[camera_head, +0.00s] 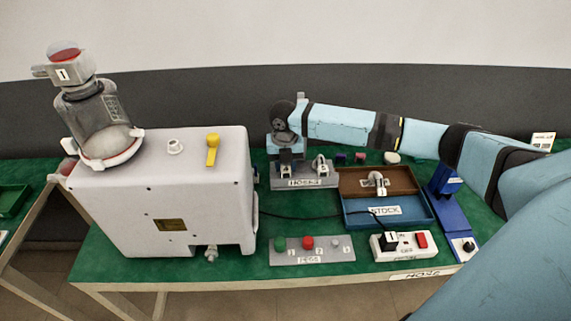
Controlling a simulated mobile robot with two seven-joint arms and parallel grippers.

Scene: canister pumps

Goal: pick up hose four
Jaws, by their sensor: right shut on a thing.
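The grey hose rack (304,185), labelled HOSES, stands on the green table top behind the stock tray. My right gripper (286,166) reaches in from the right and points down over the left part of this rack. It is shut on a hose there, which the gripper mostly hides, and I cannot read its number. A second, pale hose (321,165) stands upright at the right end of the rack, just right of the gripper. Another pale hose (377,181) lies in the brown part of the stock tray. My left gripper is out of view.
A big white canister pump (160,205) fills the table's left. The stock tray (398,221), a white switch box (402,245) and a blue stand (447,208) are at right. A grey plate (312,250) with coloured knobs lies in front.

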